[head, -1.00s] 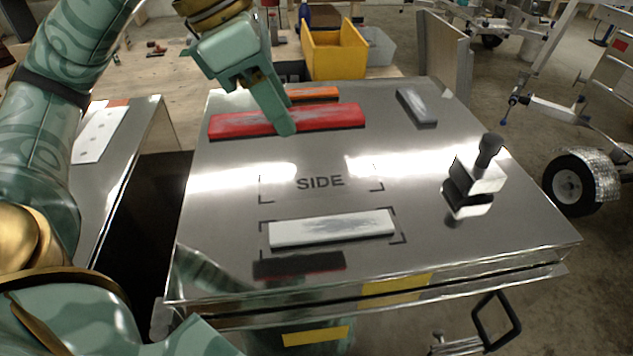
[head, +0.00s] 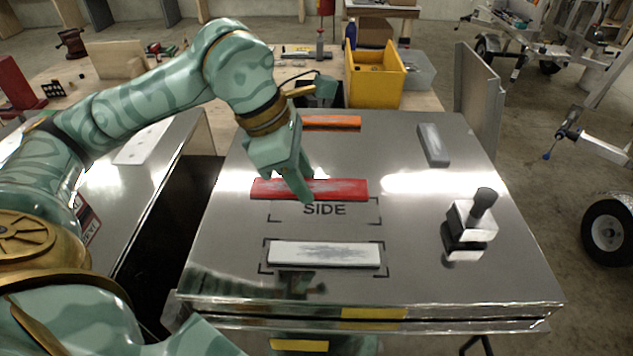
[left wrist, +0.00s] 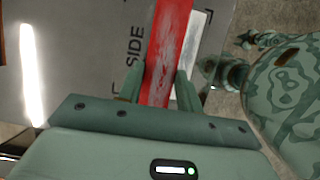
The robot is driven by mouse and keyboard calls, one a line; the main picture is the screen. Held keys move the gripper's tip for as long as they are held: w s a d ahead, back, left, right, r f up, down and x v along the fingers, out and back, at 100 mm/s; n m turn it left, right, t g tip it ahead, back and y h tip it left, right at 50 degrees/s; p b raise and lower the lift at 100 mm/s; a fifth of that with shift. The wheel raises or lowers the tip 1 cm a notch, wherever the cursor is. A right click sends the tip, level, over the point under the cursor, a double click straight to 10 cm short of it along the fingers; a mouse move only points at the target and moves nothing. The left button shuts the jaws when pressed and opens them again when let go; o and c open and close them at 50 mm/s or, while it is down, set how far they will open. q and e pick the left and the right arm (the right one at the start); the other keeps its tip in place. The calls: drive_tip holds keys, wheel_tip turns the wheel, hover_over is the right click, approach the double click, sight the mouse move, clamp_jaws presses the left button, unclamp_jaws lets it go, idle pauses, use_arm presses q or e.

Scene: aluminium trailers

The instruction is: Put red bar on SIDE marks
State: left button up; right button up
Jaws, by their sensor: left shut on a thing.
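The red bar (head: 340,188) lies lengthwise left to right just above the printed SIDE marks (head: 324,210) on the metal top, covering the upper edge of the marked area. My left gripper (head: 305,192) is shut on the red bar near its middle. In the left wrist view the red bar (left wrist: 165,50) runs between the two fingers (left wrist: 158,86), with the word SIDE (left wrist: 135,45) beside it. I cannot tell whether the bar touches the surface. My right gripper is not in view.
A white bar (head: 325,254) lies within the lower corner marks. An orange bar (head: 332,122) lies behind, a grey bar (head: 433,144) at the back right. A clamp-like block with a black knob (head: 470,225) stands at the right. A yellow bin (head: 375,75) stands beyond the top.

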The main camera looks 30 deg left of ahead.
use_arm(q)
hover_over(326, 209)
drive_tip(key=s+a, duration=0.1)
drive_tip(key=s, duration=0.1)
drive_tip(key=f, duration=0.5)
drive_tip(key=shift+w, duration=0.2)
drive_tip(key=shift+w+f, duration=0.25)
drive_tip(key=shift+f, duration=0.85)
drive_tip(key=shift+w+f, duration=0.2)
drive_tip(key=shift+f, duration=0.9)
drive_tip(key=shift+f, duration=0.15)
drive_tip(key=o, duration=1)
drive_tip(key=v, duration=1.2)
drive_tip(key=shift+r, duration=0.25)
